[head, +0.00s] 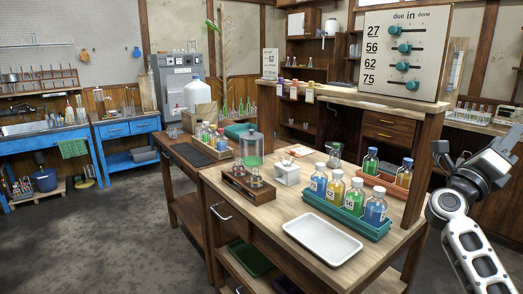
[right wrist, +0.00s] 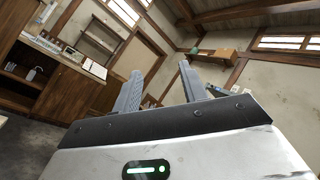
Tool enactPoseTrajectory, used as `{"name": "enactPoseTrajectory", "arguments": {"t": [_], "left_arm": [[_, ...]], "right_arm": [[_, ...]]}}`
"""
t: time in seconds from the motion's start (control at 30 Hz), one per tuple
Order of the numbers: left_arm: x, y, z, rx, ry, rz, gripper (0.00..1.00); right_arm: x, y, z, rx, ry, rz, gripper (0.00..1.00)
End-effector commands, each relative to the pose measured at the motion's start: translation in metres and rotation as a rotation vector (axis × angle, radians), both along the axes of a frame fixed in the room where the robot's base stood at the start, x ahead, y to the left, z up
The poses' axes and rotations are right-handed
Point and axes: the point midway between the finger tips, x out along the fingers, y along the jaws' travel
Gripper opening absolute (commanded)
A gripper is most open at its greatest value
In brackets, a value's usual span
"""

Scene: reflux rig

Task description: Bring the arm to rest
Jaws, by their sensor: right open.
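My right arm comes in at the right edge of the head view. Its gripper (head: 508,140) is raised beside the right end of the wooden workbench (head: 265,205), apart from everything on it. In the right wrist view the two fingers of this gripper (right wrist: 160,90) stand apart with nothing between them. Beyond them show the room's far wall, windows and ceiling beams, tilted. My left gripper is not in the head view.
A "due in / done" board (head: 405,50) stands on the raised shelf. Grey floor (head: 100,240) lies clear at left.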

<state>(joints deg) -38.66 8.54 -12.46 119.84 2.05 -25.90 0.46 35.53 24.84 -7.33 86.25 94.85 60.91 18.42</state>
Motion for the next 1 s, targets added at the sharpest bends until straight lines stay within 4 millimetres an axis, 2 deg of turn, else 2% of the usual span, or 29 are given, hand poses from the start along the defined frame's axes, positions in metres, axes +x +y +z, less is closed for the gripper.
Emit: {"name": "enactPoseTrajectory", "arguments": {"t": [0.03, 0.1, 0.2, 0.3, 0.4, 0.5, 0.63, 0.73, 0.8, 0.9, 1.0], "left_arm": [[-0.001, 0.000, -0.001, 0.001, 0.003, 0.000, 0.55], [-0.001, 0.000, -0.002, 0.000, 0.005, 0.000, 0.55], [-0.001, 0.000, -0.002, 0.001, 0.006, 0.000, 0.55], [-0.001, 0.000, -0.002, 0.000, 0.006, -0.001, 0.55], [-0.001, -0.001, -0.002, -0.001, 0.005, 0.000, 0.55], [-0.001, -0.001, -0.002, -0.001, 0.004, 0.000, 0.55], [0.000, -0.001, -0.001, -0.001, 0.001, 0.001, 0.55], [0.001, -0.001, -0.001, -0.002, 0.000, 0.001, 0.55], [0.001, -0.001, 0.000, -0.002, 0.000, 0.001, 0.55], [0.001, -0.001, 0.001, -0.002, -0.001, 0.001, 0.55], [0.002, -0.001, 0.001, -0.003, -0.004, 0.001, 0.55]], "right_arm": [[-0.006, -0.025, -0.005, -0.043, 0.044, -0.054, 0.43], [-0.013, -0.052, -0.008, -0.086, 0.091, -0.115, 0.43], [-0.026, -0.089, -0.010, -0.144, 0.149, -0.196, 0.43], [-0.037, -0.115, -0.007, -0.211, 0.205, -0.256, 0.43], [-0.013, -0.083, 0.008, -0.406, 0.296, -0.211, 0.43], [0.009, -0.056, 0.015, -0.604, 0.409, -0.190, 0.43], [0.039, -0.018, 0.009, -0.888, 0.601, -0.180, 0.43], [0.065, 0.007, -0.013, -1.137, 0.808, -0.192, 0.43], [0.081, 0.017, -0.036, -1.311, 0.981, -0.217, 0.43], [0.096, 0.017, -0.071, -1.517, 1.238, -0.268, 0.43], [0.102, 0.003, -0.102, -1.666, 1.485, -0.331, 0.43]]}}
